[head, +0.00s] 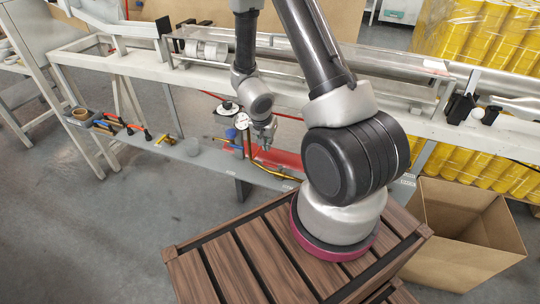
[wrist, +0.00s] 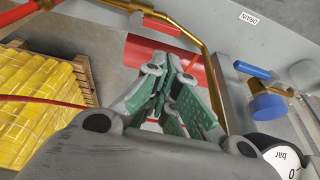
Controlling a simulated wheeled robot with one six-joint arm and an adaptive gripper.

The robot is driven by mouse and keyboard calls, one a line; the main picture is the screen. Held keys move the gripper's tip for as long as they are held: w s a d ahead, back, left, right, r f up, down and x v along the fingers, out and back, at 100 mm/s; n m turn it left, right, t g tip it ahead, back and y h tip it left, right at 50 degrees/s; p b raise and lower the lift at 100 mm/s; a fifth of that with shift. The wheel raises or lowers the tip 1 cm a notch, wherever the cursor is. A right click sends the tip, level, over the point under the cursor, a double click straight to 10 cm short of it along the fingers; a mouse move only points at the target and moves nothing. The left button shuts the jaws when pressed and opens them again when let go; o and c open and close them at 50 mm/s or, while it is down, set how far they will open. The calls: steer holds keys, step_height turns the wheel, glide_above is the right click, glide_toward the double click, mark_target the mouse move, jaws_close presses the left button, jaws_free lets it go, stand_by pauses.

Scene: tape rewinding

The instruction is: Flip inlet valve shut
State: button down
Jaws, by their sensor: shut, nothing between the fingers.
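My gripper (head: 266,143) is shut and empty, pointing down over the grey shelf behind the wooden crate. In the wrist view its green-padded fingers (wrist: 172,85) are together in front of a red cylinder (wrist: 138,52). A brass pipe (wrist: 205,50) bends past the fingertips, with a red lever (wrist: 155,23) at the top. A blue lever (wrist: 252,70) and a blue round knob (wrist: 268,106) are to the right, apart from the fingers. I cannot tell which of these is the inlet valve; only a DRAIN label (wrist: 249,19) is readable.
A white pressure gauge (head: 242,120) stands close to my gripper and shows large in the wrist view (wrist: 285,160). Tools (head: 105,124) lie on the shelf's left part. An open cardboard box (head: 465,235) is right of the wooden crate (head: 235,265). Wrapped yellow rolls stand behind.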

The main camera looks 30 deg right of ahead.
mark_target(273, 166)
steer(key=x, duration=1)
